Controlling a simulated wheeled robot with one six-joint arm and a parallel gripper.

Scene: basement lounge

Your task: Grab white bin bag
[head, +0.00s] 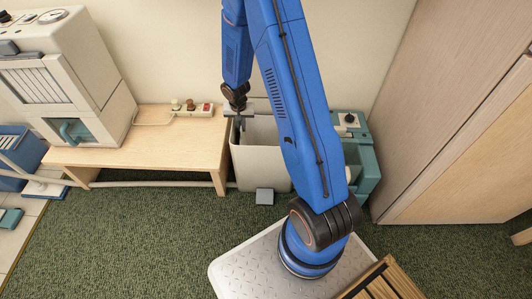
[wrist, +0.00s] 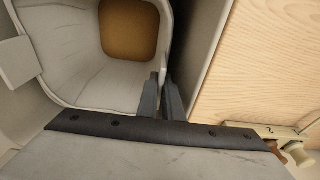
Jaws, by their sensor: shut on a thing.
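The white bin bag (wrist: 75,65) lines the inside of a pale bin, with a brown bottom showing in the wrist view. The bin (head: 260,168) stands on the carpet against the wall, right of the wooden bench. My gripper (wrist: 161,97) points down at the bin's edge on the bench side, its two dark fingers close together. It is shut on the bag's edge; the pinched bit itself is mostly hidden between the fingers. In the head view my gripper (head: 240,120) is at the bin's top left, and my blue arm hides part of the bin's right side.
The wooden bench (head: 150,148) stands close left of the bin, with a power strip (head: 194,110) at its back. A beige machine (head: 65,75) stands on the left. A teal unit (head: 362,165) is right of the bin. A wooden cabinet (head: 450,110) fills the right.

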